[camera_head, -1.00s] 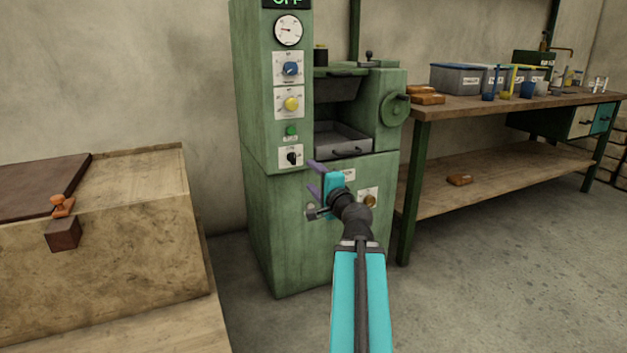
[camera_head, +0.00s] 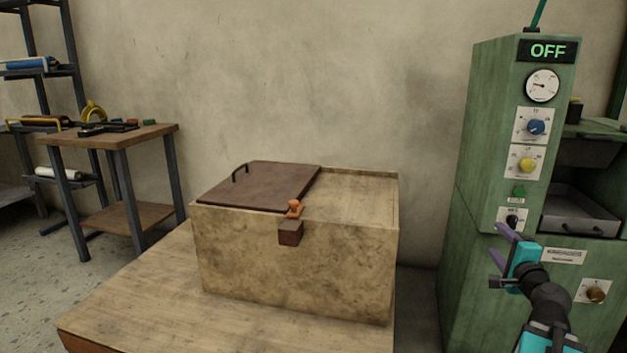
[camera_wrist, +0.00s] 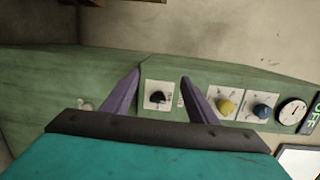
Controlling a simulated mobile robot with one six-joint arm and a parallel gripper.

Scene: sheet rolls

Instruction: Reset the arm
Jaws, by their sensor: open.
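My gripper (camera_head: 500,257) is at the lower right of the head view, in front of the green machine (camera_head: 470,190). Its two purple fingers are apart with nothing between them. In the wrist view my gripper (camera_wrist: 160,85) also shows open, with the black knob (camera_wrist: 157,97) of the machine seen between the fingers and beyond them. I cannot tell the exact gap between the fingertips and the panel. The machine's display (camera_head: 548,50) reads OFF.
A wooden box (camera_head: 300,265) with a brown sliding lid (camera_head: 262,186) and an orange-topped latch (camera_head: 292,222) stands on a wooden table (camera_head: 150,290) in the middle. A small workbench (camera_head: 105,137) and shelving (camera_head: 40,70) stand at the left. Floor shows at the lower left.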

